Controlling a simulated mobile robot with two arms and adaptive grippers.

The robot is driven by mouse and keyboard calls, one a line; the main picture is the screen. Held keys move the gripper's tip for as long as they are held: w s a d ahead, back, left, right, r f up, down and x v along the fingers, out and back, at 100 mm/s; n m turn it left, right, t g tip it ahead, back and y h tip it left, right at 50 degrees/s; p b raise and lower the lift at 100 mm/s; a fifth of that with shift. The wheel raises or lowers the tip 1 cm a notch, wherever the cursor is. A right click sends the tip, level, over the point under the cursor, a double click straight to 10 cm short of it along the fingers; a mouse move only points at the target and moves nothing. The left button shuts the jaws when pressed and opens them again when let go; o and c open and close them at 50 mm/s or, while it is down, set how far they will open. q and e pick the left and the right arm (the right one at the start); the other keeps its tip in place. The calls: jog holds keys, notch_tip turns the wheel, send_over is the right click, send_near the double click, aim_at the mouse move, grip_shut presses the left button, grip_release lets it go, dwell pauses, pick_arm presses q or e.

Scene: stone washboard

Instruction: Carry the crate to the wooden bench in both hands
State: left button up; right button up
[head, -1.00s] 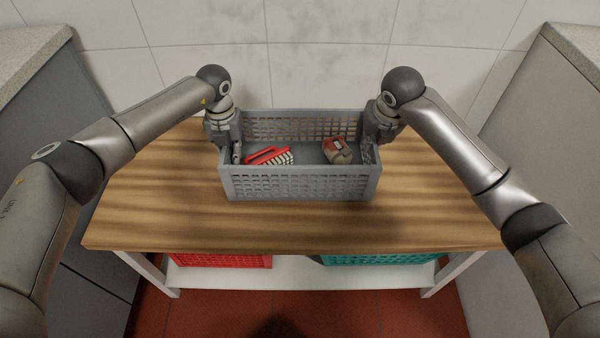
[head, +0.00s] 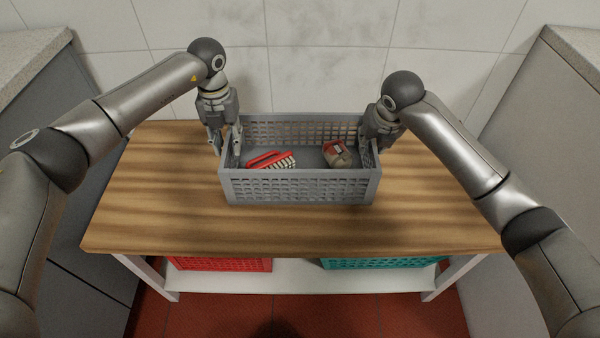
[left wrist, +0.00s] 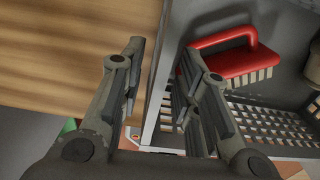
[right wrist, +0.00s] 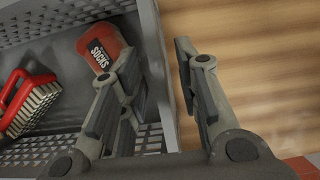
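The grey mesh crate (head: 300,188) stands upright on the wooden bench (head: 150,205), near its middle. A red-handled brush (head: 270,160) and a red and beige item (head: 337,154) lie in it; in the right wrist view the item (right wrist: 103,48) reads "SOCKS". My left gripper (head: 225,144) is open, its fingers on either side of the crate's left wall, with gaps beside the rim (left wrist: 158,85) in the left wrist view. My right gripper (head: 377,146) is at the right wall. In the right wrist view its fingers are apart, astride that wall (right wrist: 156,60).
A red crate (head: 220,264) and a teal crate (head: 380,263) sit on the white shelf (head: 290,280) under the bench top. Grey cabinets flank the bench left and right. A tiled wall (head: 330,75) stands behind. Bare wood lies on both sides of the crate.

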pick_arm(q)
notch_tip(320, 180, up, 5)
jog(key=shift+r, duration=0.1)
pick_arm(e)
jog(key=shift+r, duration=0.2)
pick_arm(q)
jog(key=shift+r, duration=0.1)
pick_arm(e)
jog(key=v, duration=1.1)
jog(key=shift+s+r, duration=0.25)
